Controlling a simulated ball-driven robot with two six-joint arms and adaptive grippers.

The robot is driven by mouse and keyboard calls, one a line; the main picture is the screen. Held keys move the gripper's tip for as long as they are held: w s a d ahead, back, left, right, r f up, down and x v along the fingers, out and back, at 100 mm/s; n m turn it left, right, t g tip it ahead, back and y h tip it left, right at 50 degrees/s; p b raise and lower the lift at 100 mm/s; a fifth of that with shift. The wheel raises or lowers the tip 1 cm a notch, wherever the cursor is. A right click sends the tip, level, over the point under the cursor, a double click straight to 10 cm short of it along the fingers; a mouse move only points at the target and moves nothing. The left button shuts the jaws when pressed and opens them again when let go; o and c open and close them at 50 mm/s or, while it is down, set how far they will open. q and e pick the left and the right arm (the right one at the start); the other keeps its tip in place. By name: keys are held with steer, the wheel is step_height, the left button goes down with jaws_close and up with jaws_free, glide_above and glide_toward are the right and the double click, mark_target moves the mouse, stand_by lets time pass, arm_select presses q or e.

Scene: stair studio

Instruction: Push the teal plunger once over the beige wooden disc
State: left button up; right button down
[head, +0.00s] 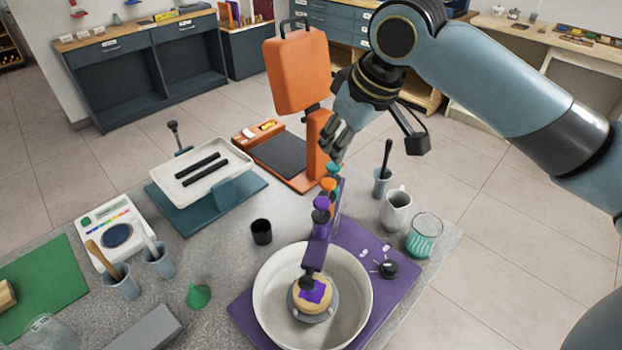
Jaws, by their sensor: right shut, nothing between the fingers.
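The teal plunger (333,170) is the farthest in a row of coloured plungers on a purple dispenser arm. The beige wooden disc (299,303) sits on a grey holder inside a wide white bowl (262,293), under the near end of that arm. A purple patch lies on the disc's top, and the arm's dark nozzle partly hides it. My right gripper (334,154) is shut and empty, pointing down just above the teal plunger. I cannot tell whether the fingertips touch it. My left gripper is not in view.
An orange plunger (328,184) and a purple plunger (322,202) stand close in front of the teal one. An orange press (297,75) rises just left of my right gripper. A mug (396,212) and a glass (424,236) stand to the right.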

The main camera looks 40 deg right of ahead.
step_height(320, 180, up, 6)
stand_by(0.6)
stand_by(0.5)
